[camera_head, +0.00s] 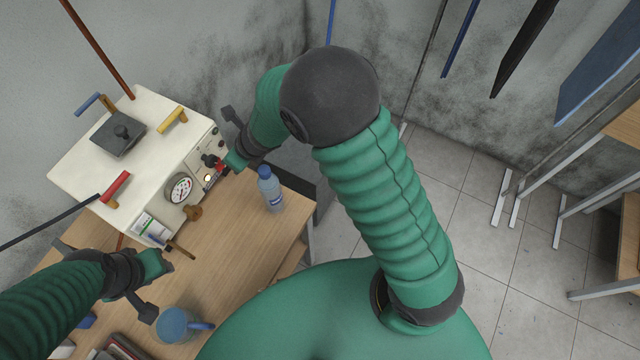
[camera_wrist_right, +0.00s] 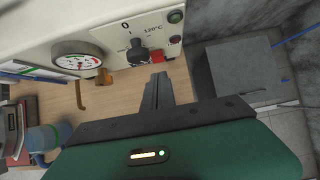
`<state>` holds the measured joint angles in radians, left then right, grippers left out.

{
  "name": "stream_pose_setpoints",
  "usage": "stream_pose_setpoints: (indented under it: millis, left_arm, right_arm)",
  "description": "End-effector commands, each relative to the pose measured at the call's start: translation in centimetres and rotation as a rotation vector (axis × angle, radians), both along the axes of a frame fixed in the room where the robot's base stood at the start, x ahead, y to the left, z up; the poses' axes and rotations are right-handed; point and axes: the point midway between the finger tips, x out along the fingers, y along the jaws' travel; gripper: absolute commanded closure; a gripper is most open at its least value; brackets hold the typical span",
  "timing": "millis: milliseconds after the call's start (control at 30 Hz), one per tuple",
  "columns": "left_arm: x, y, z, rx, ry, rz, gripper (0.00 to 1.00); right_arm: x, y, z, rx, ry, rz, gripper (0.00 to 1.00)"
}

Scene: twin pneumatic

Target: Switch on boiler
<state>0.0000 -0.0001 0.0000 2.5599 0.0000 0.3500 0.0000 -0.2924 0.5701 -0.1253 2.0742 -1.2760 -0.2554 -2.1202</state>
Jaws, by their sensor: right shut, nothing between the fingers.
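The boiler is a white box (camera_head: 150,130) on the wooden table, at the left in the head view. Its front panel (camera_wrist_right: 105,30) fills the top of the right wrist view. The panel has a round gauge (camera_wrist_right: 77,62), a black rotary knob (camera_wrist_right: 137,52) near a "120°C" mark, a red part (camera_wrist_right: 160,56) beside the knob, and two small round lights or buttons at the right. My right gripper (camera_wrist_right: 157,80) is shut and empty, just in front of the panel below the knob and red part; contact is unclear. My left gripper (camera_head: 160,262) is near the boiler's lower front corner; its jaws are unclear.
A blue-capped bottle (camera_head: 270,190) stands on the table right of the boiler. A blue mug (camera_head: 175,325) stands near the front. Yellow, red and blue valve handles stick up from the boiler's top. The middle of the table (camera_head: 225,235) is clear.

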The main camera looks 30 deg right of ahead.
Motion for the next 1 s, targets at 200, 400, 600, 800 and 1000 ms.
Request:
stream_pose_setpoints:
  millis: [200,400,600,800,1000]
  left_arm:
    - [0.0,0.0,0.0,0.0,0.0,0.0,0.64]
    - [0.0,0.0,-0.4,0.0,0.0,0.0,0.64]
    - [0.0,0.0,-0.8,0.0,0.0,0.0,0.64]
    - [0.0,0.0,-1.2,0.0,0.0,0.0,0.64]
    - [0.0,0.0,-1.6,0.0,0.0,0.0,0.64]
  right_arm:
    - [-1.1,-2.9,2.3,0.116,0.053,-0.306,1.0]
    - [-2.4,-6.6,3.2,0.338,0.142,-0.837,1.0]
    - [-4.8,-9.8,3.6,0.564,0.22,-1.345,1.0]
    - [-7.9,-12.2,3.6,0.792,0.286,-1.837,1.0]
    - [-11.6,-13.7,3.2,1.015,0.34,-2.313,1.0]
